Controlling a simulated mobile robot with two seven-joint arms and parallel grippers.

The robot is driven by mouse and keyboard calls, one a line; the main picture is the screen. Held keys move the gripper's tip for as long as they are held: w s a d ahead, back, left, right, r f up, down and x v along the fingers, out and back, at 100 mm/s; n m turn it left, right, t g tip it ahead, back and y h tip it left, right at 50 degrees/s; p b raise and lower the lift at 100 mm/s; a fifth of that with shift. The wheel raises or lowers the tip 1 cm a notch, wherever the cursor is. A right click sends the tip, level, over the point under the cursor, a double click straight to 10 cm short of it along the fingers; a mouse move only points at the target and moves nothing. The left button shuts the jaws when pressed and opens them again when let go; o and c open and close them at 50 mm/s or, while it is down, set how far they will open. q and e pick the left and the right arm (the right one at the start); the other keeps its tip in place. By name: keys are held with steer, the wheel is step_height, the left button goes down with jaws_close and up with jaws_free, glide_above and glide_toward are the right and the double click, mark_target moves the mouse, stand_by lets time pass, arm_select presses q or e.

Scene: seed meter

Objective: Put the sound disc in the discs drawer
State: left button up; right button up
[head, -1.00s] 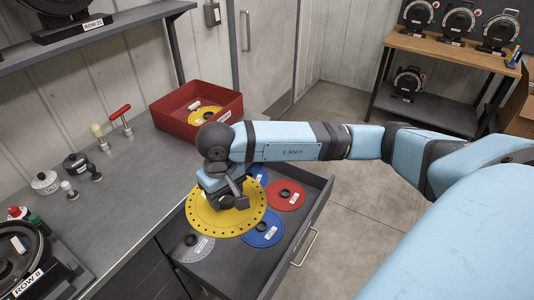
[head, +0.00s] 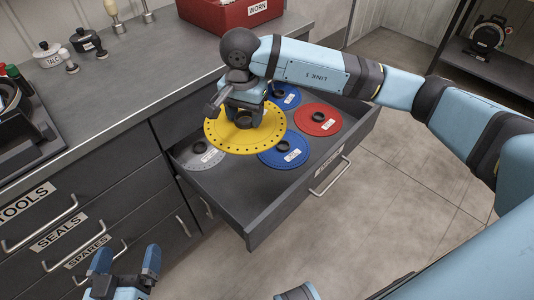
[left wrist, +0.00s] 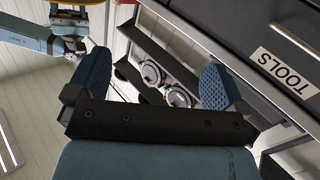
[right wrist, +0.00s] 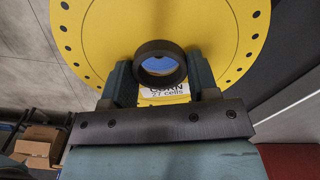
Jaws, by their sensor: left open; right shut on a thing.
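A yellow disc (head: 229,139) with a ring of small holes is held by my right gripper (head: 243,119) above the open drawer (head: 232,203). In the right wrist view the fingers (right wrist: 160,83) are shut on the disc's dark central hub (right wrist: 160,62); a label reading "CORN 27 cells" shows below it. The drawer holds a grey disc (head: 197,155), blue discs (head: 284,153) and a red disc (head: 318,120). The drawer front has a label that I cannot read. My left gripper (head: 124,262) is open and empty at the lower left, in front of the cabinet.
A red bin (head: 228,13) labelled WORN stands at the back of the grey bench (head: 150,75). Closed drawers labelled TOOLS, SEALS (head: 60,235) and SPARES lie left of the open drawer.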

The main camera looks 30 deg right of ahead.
mark_target(240, 184)
arm_select(q)
step_height(240, 184, down, 11)
steer(key=d+m+g+h+b, duration=0.1)
steer(key=d+h+b, duration=0.1)
steer(key=b, duration=1.3)
steer(key=shift+s+d+r+g+b, duration=0.15)
steer(key=shift+s+d+g+b, duration=0.05)
steer(key=shift+s+g+b, duration=0.2)
arm_select(e)
steer(key=w+a+f+m, duration=0.1)
steer(key=f, duration=0.8)
steer(key=w+a+f+m, duration=0.1)
steer(key=f+m, duration=0.1)
steer(key=f, duration=0.8)
steer(key=w+f+m, duration=0.1)
steer(key=f, duration=0.8)
steer(key=shift+a+f+m, duration=0.2)
steer(key=shift+a+m, duration=0.1)
steer(key=shift+a, duration=0.1)
steer(key=shift+f, duration=0.1)
steer(key=o, duration=0.9)
steer(key=shift+o, duration=0.4)
